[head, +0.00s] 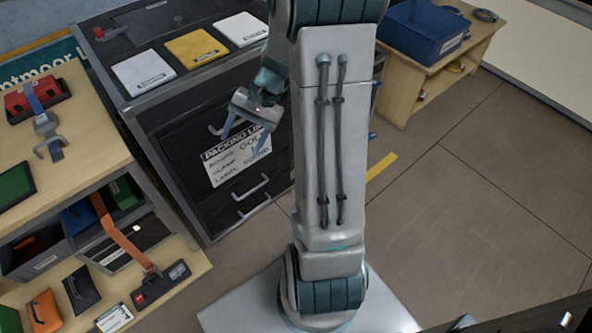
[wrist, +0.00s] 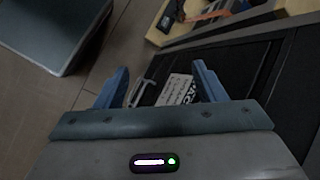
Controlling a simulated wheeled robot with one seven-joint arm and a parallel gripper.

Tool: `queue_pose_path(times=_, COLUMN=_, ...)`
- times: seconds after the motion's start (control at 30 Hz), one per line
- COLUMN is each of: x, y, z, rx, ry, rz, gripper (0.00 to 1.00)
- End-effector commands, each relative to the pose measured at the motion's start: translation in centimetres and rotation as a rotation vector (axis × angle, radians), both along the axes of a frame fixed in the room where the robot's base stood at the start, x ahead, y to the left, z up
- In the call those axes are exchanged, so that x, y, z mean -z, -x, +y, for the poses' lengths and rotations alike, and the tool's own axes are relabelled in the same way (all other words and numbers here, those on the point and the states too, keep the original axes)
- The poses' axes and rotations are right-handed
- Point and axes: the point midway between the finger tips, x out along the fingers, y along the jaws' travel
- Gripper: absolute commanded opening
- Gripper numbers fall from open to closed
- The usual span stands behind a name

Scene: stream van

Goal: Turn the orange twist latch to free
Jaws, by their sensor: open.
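I cannot make out an orange twist latch for certain in either view. My gripper (head: 240,146) is open and empty in the head view, in front of the black drawer front (head: 185,150) of the dark cabinet and near its packing list (head: 228,168). In the wrist view its two blue fingers (wrist: 160,70) are spread apart, with the white list (wrist: 175,90) and a drawer handle (wrist: 135,92) seen between them. My gripper hides part of the drawer front in the head view.
White and yellow cards (head: 195,47) and a red knob (head: 98,31) are on the cabinet top. A wooden shelf (head: 195,262) at left holds an orange strap (head: 122,235) and bins. A blue bin (head: 420,32) stands at back right. The floor (head: 470,190) at right is clear.

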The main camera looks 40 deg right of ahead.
Motion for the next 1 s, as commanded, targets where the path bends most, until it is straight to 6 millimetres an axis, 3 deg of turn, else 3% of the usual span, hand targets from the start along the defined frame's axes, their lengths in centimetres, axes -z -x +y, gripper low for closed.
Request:
queue_pose_path(times=0.03, x=3.3, y=-0.8, z=-1.2, rx=0.064, ry=-0.055, rz=0.025, gripper=0.64)
queue_pose_path(times=0.3, x=14.4, y=-4.4, z=-6.9, rx=0.387, ry=-0.344, rz=0.089, gripper=0.64)
queue_pose_path(times=0.5, x=23.3, y=-5.9, z=-12.0, rx=0.644, ry=-0.562, rz=0.099, gripper=0.64)
queue_pose_path(times=0.77, x=35.6, y=-5.8, z=-19.1, rx=0.994, ry=-0.850, rz=0.066, gripper=0.64)
queue_pose_path(times=1.0, x=47.6, y=-3.3, z=-25.2, rx=1.330, ry=-1.105, rz=-0.012, gripper=0.64)
